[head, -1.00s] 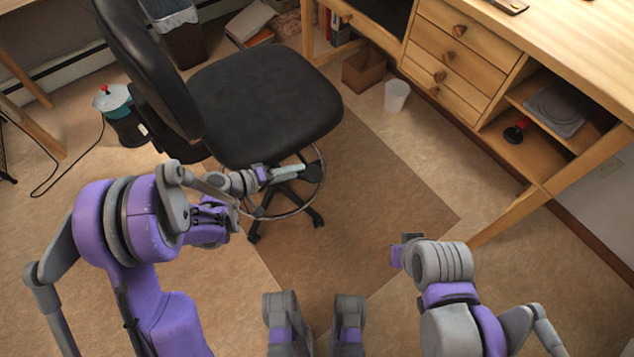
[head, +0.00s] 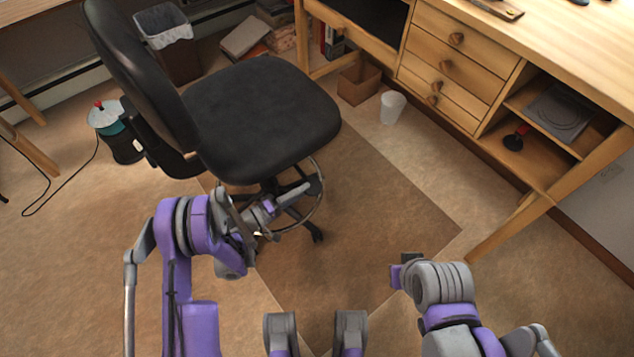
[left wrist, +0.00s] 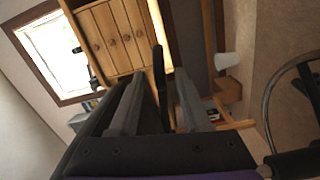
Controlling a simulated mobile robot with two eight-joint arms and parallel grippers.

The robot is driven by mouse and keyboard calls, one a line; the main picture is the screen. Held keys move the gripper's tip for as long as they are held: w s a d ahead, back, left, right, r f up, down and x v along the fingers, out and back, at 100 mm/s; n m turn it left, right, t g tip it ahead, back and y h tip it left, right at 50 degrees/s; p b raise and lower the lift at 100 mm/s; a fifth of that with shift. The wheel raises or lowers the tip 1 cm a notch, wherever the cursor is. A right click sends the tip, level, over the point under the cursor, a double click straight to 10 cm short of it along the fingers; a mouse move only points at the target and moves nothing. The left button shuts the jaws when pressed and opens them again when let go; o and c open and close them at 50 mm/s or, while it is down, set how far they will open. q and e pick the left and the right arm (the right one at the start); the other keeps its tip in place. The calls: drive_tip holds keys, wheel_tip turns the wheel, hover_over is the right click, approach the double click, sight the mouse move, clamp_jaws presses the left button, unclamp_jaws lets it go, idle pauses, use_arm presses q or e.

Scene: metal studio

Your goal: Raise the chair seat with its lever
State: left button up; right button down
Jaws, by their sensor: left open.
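The office chair has a black seat (head: 262,112) and a tall black backrest (head: 140,75). Its base and metal foot ring (head: 318,200) show under the seat. My left gripper (head: 300,190) is at the seat's front edge, low and beside the foot ring. In the left wrist view its fingers (left wrist: 158,85) are apart. A slim black bar, which looks like the lever (left wrist: 158,65), shows between them; I cannot tell whether they touch it. In the head view the lever is hidden. My right gripper (head: 405,270) is away from the chair, its fingers unclear.
A wooden desk with drawers (head: 450,70) stands at the right. A white cup (head: 392,107) and a cardboard box (head: 358,82) are on the floor by it. The front floor is clear.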

sight(317, 181)
use_arm(q)
drive_tip(key=x, duration=0.6)
clamp_jaws()
idle(1.3)
